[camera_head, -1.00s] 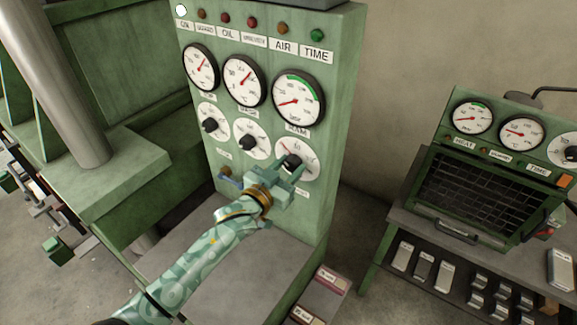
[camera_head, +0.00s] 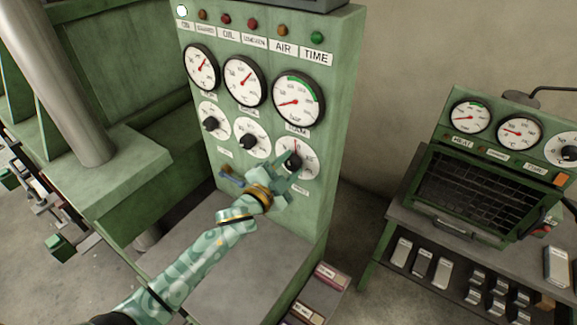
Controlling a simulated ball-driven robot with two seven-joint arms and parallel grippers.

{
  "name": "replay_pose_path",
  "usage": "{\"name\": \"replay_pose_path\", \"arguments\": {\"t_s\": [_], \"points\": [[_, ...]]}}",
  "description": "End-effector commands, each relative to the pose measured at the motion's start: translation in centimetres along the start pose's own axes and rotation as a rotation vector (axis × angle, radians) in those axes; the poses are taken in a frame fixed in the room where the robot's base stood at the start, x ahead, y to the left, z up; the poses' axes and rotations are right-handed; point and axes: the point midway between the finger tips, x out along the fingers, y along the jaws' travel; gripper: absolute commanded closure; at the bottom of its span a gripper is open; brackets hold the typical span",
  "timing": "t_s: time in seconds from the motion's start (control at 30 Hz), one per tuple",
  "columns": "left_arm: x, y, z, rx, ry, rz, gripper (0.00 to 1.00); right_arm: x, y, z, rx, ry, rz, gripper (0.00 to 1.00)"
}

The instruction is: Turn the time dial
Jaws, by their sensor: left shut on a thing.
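The panel's lower row holds three dials with black knobs on white faces. The right dial (camera_head: 308,160) is under the large gauge and below the TIME lamp column; its knob (camera_head: 294,161) is dark, with a red mark pointing up. My left gripper (camera_head: 289,170) reaches in from the lower left and is shut on this knob, its fingers covering part of the knob and the lower face. The middle dial (camera_head: 253,138) and left dial (camera_head: 211,123) are untouched. My right gripper is not in view.
The green panel (camera_head: 338,130) carries gauges and indicator lamps above the dials. A grey ledge (camera_head: 215,275) lies below my left arm. A small oven (camera_head: 470,190) stands on a bench at the right.

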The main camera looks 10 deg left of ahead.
Motion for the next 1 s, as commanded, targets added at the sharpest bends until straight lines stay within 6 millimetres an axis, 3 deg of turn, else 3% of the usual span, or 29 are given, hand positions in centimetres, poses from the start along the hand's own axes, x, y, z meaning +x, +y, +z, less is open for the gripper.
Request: {"name": "replay_pose_path", "arguments": {"t_s": [0.77,0.8,0.83,1.0], "points": [[-0.01,0.07,0.01,0.094,0.000,0.001,0.85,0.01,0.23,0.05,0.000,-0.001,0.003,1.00],[-0.01,0.07,0.01,0.094,0.000,0.001,0.51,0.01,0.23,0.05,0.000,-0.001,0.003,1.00],[-0.01,0.07,0.01,0.094,0.000,0.001,0.43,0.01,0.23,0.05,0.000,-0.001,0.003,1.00],[-0.01,0.05,0.01,0.094,0.000,0.001,0.41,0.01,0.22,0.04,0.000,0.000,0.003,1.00]]}}
